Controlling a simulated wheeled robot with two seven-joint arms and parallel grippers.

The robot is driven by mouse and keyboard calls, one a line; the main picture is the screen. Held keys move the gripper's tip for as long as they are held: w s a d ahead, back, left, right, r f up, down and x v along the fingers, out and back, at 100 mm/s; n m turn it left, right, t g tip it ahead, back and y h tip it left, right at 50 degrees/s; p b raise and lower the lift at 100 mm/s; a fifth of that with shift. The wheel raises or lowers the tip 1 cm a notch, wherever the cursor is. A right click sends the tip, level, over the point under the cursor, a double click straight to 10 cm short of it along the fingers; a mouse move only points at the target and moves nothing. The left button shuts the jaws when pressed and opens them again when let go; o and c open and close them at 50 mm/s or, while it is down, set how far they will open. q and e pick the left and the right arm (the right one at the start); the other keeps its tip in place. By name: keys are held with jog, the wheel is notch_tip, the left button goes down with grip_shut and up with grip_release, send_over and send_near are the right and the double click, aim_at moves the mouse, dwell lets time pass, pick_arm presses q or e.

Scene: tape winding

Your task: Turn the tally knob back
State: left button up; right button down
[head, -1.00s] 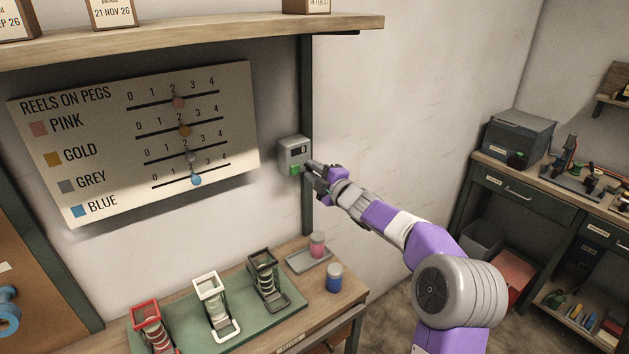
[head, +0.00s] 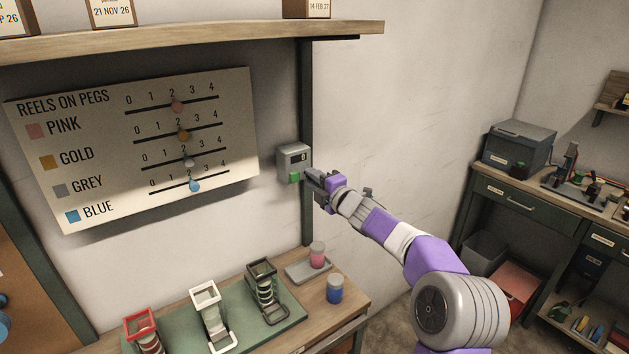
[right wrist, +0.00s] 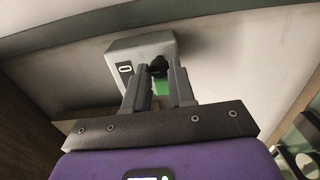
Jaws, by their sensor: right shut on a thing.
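The tally counter (head: 292,163) is a small grey box on the wall beside the green post, with a green part (head: 294,177) low on its front. Its small display (right wrist: 125,69) appears to read 0 in the right wrist view. The black tally knob (right wrist: 158,66) sticks out from the box. My right gripper (head: 309,174) is at the box's lower right; in the right wrist view its fingertips (right wrist: 160,70) are shut on the knob, hiding part of it. The fingers cover part of the green part (right wrist: 162,88). My left gripper is not in view.
The reels board (head: 135,145) hangs left of the counter, with a bead on each of its slides. A wooden shelf (head: 190,40) runs above. Below, a bench holds reel stands on a green mat (head: 183,325), a grey tray (head: 300,272) and a blue pot (head: 334,290).

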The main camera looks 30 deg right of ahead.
jog(key=c, duration=1)
grip_release()
jog(key=s, duration=0.7)
jog(key=shift+s+d, duration=0.3)
jog(key=shift+r, duration=0.1)
